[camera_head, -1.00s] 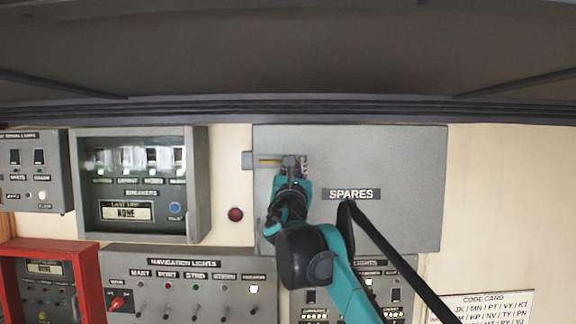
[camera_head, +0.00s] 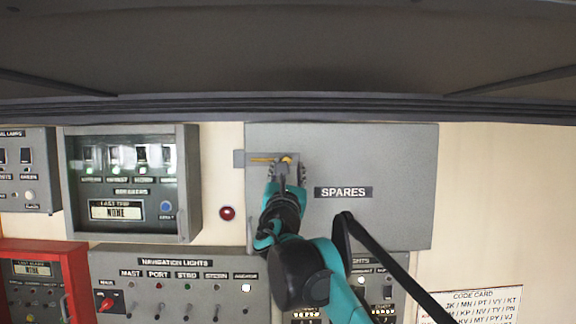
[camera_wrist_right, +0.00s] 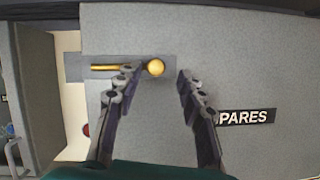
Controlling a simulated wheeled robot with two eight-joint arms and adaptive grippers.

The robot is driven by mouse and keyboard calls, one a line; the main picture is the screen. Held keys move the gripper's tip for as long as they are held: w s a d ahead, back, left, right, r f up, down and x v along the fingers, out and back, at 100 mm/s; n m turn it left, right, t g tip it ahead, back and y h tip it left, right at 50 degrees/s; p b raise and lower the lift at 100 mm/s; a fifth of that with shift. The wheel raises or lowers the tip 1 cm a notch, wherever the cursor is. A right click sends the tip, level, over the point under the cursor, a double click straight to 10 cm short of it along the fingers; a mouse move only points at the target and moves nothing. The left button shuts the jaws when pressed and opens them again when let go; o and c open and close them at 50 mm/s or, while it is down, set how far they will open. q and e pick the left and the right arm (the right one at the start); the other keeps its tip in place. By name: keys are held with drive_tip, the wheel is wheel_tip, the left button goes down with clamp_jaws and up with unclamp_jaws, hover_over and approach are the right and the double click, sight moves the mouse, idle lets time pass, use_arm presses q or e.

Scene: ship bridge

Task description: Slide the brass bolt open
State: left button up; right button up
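The brass bolt (camera_head: 262,159) lies across the upper left of the grey SPARES locker door (camera_head: 400,170). In the right wrist view the bolt's rod (camera_wrist_right: 105,68) runs left from a round brass knob (camera_wrist_right: 155,67), over a grey backing plate that reaches past the door's left edge. My right gripper (camera_head: 287,172) is in front of the bolt. In the wrist view its fingers (camera_wrist_right: 155,88) are apart, one on each side of the knob, with clear space visible between them and the knob. I cannot tell the depth to the knob exactly. My left gripper is not in view.
A breaker box (camera_head: 130,180) with a glass front stands left of the locker. A red round button (camera_head: 227,212) is on the wall between them. A navigation lights panel (camera_head: 175,285) is below. A dark overhead ledge (camera_head: 290,108) runs above.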

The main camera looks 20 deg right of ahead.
drive_tip(key=v, duration=0.8)
drive_tip(key=shift+s, duration=0.45)
drive_tip(key=shift+f, duration=0.1)
drive_tip(key=s+d+f+m+g+b, duration=0.35)
drive_tip(key=f+m+b, duration=0.3)
drive_tip(key=f, duration=0.95)
drive_tip(key=s+d+f+m+g+b, duration=0.35)
drive_tip(key=f+m+b, duration=0.3)
drive_tip(key=f, duration=0.95)
drive_tip(key=s+d+f+m+g+b, duration=0.3)
drive_tip(key=s+f+m+b, duration=0.3)
drive_tip(key=f, duration=1)
drive_tip(key=s+a+f+m+g+y+b, duration=0.1)
drive_tip(key=f+b, duration=0.5)
drive_tip(key=f, duration=0.8)
drive_tip(key=s+a+f+m+g+y+b, duration=0.1)
drive_tip(key=s+a+f+m+y+b, duration=0.3)
drive_tip(key=f, duration=0.9)
drive_tip(key=s+a+f+m+g+y+b, duration=0.2)
drive_tip(key=s+a+f+m+b, duration=0.3)
drive_tip(key=f, duration=0.9)
drive_tip(key=s+a+y+b, duration=0.1)
drive_tip(key=s+b, duration=0.1)
drive_tip(key=shift+a+f+b, duration=0.25)
drive_tip(key=shift+f+b, duration=0.05)
drive_tip(key=shift+b, duration=0.1)
